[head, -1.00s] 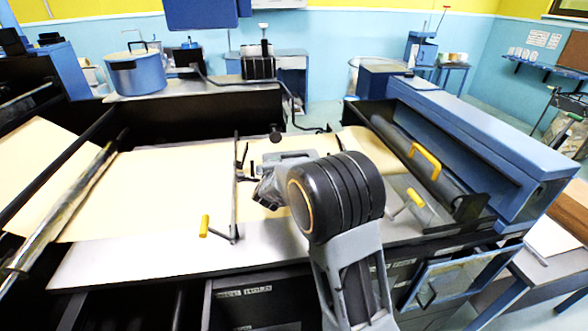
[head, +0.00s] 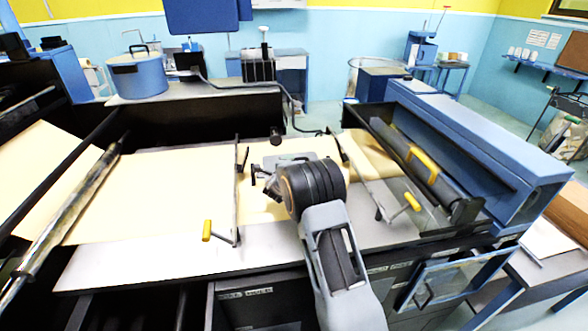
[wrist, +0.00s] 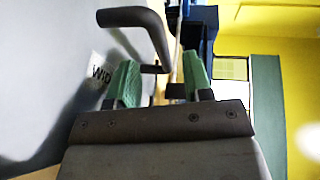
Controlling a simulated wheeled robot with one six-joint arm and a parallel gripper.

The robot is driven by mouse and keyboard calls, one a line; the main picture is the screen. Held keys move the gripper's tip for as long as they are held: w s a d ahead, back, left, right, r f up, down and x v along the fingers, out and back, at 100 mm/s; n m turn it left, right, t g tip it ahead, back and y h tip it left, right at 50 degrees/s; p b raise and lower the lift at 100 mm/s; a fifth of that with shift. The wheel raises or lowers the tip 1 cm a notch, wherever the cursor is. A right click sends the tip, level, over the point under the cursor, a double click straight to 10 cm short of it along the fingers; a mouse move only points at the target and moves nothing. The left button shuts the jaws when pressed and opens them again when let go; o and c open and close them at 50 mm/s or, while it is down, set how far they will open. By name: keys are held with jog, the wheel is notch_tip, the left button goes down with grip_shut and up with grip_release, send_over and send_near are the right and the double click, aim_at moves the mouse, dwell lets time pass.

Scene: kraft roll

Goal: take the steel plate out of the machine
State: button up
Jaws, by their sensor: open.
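My gripper (head: 264,182) is low over the machine bed, between two dark cross bars, and partly hidden by my own arm in the head view. In the wrist view its two green fingers (wrist: 160,82) are apart, with nothing clearly held between them. A smooth grey metal surface (wrist: 45,75) with a label reading "WID" fills the left side there. A dark bent handle (wrist: 150,25) curves close beside and beyond the left finger. I cannot tell whether this grey surface is the steel plate. The plate is not clearly made out in the head view.
Tan kraft paper (head: 150,190) runs across the machine bed. Yellow-gripped levers stand at the front left (head: 207,230) and right (head: 412,202). A blue housing (head: 480,145) bounds the right side. A blue pot (head: 138,75) stands behind.

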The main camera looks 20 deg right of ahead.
jog(key=p+x, duration=0.2)
jog(key=x, duration=0.1)
jog(key=shift+w+d+r, duration=0.15)
jog(key=shift+d, duration=0.2)
jog(key=shift+w+d+f, duration=0.25)
jog(key=shift+w+d, duration=0.1)
jog(key=shift+w, duration=0.15)
jog(key=shift+c, duration=0.4)
grip_shut()
jog(key=shift+r, duration=0.2)
